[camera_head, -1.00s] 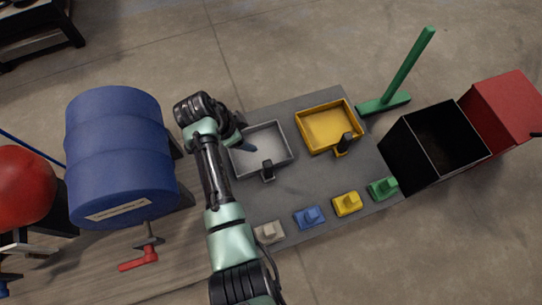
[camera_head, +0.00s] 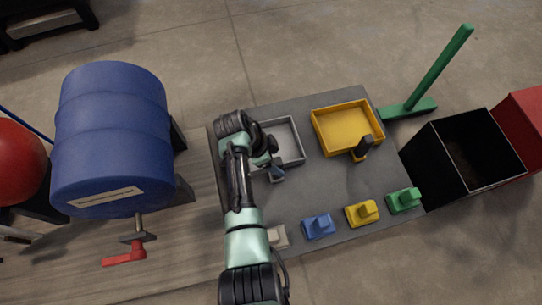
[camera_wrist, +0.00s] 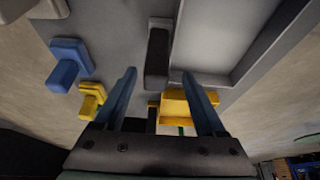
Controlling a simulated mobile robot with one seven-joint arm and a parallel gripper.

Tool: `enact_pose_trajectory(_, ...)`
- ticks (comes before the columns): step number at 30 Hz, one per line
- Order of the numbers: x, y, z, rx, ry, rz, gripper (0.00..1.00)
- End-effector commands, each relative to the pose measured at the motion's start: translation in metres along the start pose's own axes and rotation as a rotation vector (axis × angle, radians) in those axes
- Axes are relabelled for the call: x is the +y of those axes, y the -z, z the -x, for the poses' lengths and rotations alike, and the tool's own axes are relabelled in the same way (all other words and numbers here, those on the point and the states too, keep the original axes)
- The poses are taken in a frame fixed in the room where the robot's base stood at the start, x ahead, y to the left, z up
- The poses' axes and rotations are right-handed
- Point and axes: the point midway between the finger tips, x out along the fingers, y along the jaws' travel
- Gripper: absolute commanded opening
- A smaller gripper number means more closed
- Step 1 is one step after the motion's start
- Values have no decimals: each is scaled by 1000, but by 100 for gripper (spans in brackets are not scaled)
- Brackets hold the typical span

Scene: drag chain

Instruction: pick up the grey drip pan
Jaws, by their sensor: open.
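The grey drip pan (camera_head: 292,142) lies on the dark grey mat, partly hidden behind my arm in the head view. In the wrist view its light grey tray (camera_wrist: 215,38) fills the upper right. Its upright black handle (camera_wrist: 157,55) stands at the pan's near side. My gripper (camera_head: 275,172) is at that near side, and the handle is hidden there in the head view. In the wrist view my open gripper (camera_wrist: 159,74) has its two blue fingers on either side of the handle in the picture. I cannot tell whether the handle is between them in depth.
A yellow pan (camera_head: 345,128) with a black handle lies to the right. Beige, blue (camera_head: 318,226), yellow (camera_head: 362,213) and green (camera_head: 404,200) blocks line the mat's near edge. A green post (camera_head: 440,68) and black bin (camera_head: 468,155) stand right.

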Motion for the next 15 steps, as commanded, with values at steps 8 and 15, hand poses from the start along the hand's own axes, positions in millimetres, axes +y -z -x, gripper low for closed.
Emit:
enact_pose_trajectory(8, 5, -4, -37, 0, 0, -1, 72)
enact_pose_trajectory(15, 5, -2, -48, 0, 0, 0, 72)
